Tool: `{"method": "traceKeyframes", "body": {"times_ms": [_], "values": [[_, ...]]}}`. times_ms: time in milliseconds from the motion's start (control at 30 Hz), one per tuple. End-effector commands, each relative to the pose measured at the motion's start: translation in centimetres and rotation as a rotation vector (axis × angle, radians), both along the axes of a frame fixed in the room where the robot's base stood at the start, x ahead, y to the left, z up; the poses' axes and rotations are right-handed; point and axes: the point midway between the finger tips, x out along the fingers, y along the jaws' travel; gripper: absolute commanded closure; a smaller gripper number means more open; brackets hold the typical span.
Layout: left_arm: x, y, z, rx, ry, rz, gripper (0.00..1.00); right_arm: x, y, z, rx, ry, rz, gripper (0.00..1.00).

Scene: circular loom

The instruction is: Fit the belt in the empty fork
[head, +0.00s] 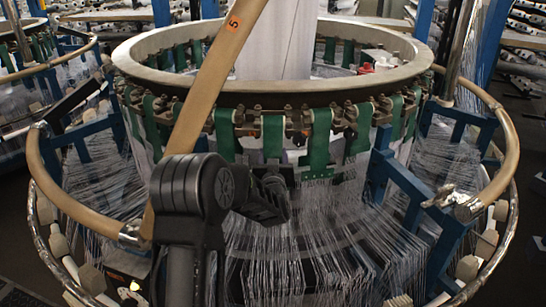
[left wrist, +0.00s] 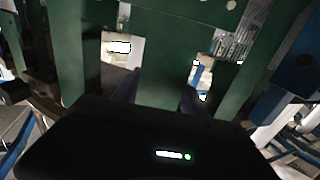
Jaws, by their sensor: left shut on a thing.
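Several green belts hang from the dark rim of the loom ring; one belt (head: 272,135) hangs just above my left gripper (head: 276,188) in the head view. The left gripper is black and reaches in from the left, low in front of the ring. In the left wrist view, a green belt (left wrist: 165,50) runs down between the fingers of the left gripper (left wrist: 158,94), which is shut on it. The belt's lower end is hidden by the gripper body. Metal forks (head: 298,122) line the rim; I cannot tell which is empty. My right gripper is not in view.
A tan bar (head: 222,62) marked 5 slants across the front left. Fine white threads (head: 310,245) fan out below the ring. A blue frame (head: 405,180) stands right of the gripper, and a curved tan rail (head: 75,205) lies at left.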

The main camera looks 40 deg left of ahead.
Motion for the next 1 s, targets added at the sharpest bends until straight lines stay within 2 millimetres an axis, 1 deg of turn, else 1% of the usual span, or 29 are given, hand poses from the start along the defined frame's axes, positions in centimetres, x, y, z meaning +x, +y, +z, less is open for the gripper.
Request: {"method": "traceKeyframes", "body": {"times_ms": [200, 467, 800, 1000], "values": [[0.01, -0.02, 0.08, 0.000, -0.002, 0.000, 1.00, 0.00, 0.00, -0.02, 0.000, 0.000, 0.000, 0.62], [0.02, -0.02, -0.09, 0.000, -0.002, 0.000, 1.00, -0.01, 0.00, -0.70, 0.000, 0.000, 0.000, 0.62], [0.03, -0.02, 0.03, 0.000, -0.002, 0.000, 1.00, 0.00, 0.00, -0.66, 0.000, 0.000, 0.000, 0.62], [0.39, 0.28, -0.05, 0.001, -0.003, 0.001, 1.00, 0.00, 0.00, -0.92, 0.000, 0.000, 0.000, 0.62]]}}
